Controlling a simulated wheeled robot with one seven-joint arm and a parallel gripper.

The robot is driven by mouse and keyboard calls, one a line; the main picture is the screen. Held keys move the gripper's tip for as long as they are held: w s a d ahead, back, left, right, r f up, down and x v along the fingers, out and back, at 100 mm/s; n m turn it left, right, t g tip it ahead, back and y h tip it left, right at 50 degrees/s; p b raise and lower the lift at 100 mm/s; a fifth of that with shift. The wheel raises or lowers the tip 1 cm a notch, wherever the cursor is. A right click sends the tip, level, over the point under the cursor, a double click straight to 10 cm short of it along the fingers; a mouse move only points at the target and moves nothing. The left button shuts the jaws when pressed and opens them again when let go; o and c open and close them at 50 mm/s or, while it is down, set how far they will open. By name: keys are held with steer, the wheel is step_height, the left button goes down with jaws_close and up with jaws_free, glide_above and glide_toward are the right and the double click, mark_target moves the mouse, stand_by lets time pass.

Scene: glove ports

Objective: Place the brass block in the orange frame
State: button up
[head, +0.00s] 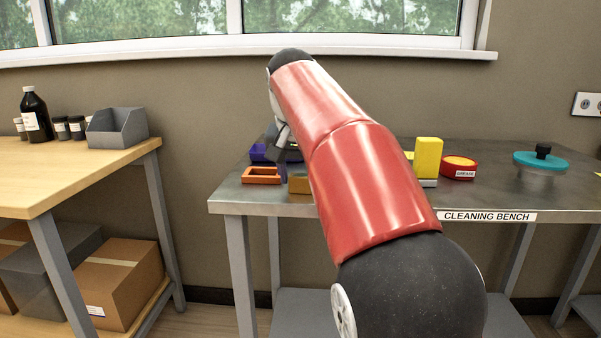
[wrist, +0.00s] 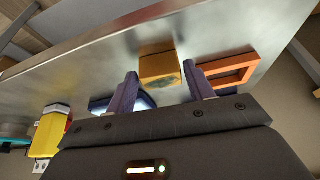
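The brass block (wrist: 158,60) lies on the metal bench, with its near end between and just beyond the fingertips of my gripper (wrist: 160,72) in the wrist view. The two purple-grey fingers are spread, with a gap on each side of the block. The orange frame (wrist: 229,71) is an open, empty rectangle to the right of the block there. In the head view the orange frame (head: 261,175) sits at the bench's left front, and the brass block (head: 299,186) is right of it, partly hidden by my red arm.
A purple-blue frame (head: 259,153) stands behind the orange one. A yellow block (head: 428,158), a red grease tin (head: 459,168) and a teal-lidded pot (head: 541,162) are farther right. The bench's front edge (head: 250,208) is close to the brass block.

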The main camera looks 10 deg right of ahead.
steer(key=shift+o, duration=1.2)
steer(key=d+p+v, duration=0.1)
steer(key=v, duration=0.6)
steer(key=shift+s+a+r, duration=0.2)
steer(key=shift+r, duration=0.15)
